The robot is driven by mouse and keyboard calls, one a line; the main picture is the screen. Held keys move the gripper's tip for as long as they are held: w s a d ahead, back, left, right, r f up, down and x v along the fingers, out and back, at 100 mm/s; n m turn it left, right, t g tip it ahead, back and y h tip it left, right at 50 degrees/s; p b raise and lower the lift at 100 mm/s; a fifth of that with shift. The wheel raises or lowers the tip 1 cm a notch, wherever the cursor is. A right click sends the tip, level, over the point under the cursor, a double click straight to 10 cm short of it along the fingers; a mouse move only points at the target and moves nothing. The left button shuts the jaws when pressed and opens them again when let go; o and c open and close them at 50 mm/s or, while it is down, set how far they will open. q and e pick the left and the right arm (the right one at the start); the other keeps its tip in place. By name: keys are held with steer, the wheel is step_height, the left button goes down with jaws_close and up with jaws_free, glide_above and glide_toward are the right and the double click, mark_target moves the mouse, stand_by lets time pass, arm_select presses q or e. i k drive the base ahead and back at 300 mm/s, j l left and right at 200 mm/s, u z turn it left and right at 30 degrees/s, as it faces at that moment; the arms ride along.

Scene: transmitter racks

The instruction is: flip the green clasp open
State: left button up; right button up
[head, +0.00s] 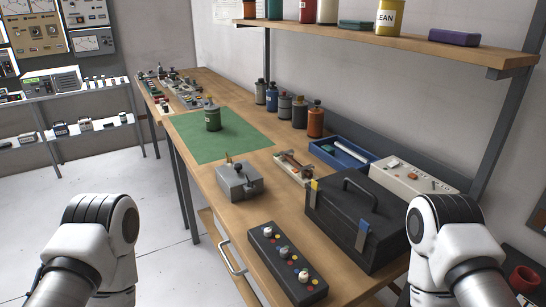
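A black case (352,215) with a top handle stands shut on the wooden workbench at the right. Two clasps show on its front side: one with a yellow part (314,186) near the left corner, and a blue-grey one (362,234) near the right corner. I cannot make out a green clasp on the case or elsewhere. My two white arms come in at the lower left and lower right corners. Neither gripper shows in the head view.
A black control box (287,264) with several knobs sits in front of the case. A grey metal box (240,181), a green mat (222,135) with a canister (212,117), and a blue tray (341,153) share the workbench (205,178). A shelf (430,46) overhangs the back.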

mark_target(275, 155)
steer(key=j+z, duration=0.15)
steer(key=z, duration=0.2)
steer(key=i+j+z, duration=0.1)
steer(key=z, duration=0.25)
steer(key=i+j+z, duration=0.15)
steer(key=j+z, duration=0.25)
steer(key=j, duration=0.9)
steer(key=j+z, duration=0.35)
steer(key=j, duration=2)
steer(key=k+j, duration=0.1)
steer(key=j, duration=0.95)
steer(key=j+z, duration=0.1)
steer(key=j, duration=0.95)
steer(key=k, duration=0.05)
